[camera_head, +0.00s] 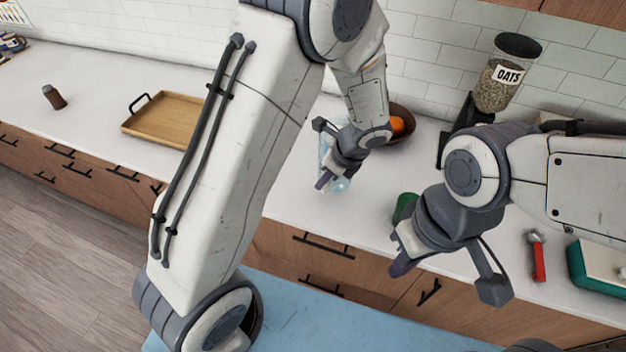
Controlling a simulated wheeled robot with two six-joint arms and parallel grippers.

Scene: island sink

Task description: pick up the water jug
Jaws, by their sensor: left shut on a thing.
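The water jug (341,184) is clear and bluish. It stands out against the white counter near the middle, mostly hidden behind my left gripper. My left gripper (326,178) reaches down over the counter and is shut on the jug. I cannot tell whether the jug touches the counter. My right gripper (399,264) hangs in front of the counter's edge, away from the jug; its fingers are seen from the side, and their gap cannot be made out.
A wooden tray (165,119) and a small brown shaker (54,97) are at left. A bowl with oranges (397,124) is behind the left wrist. An oats dispenser (497,85) stands at back right. A green object (404,206), red-handled tool (538,262) and teal box (584,272) are nearby.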

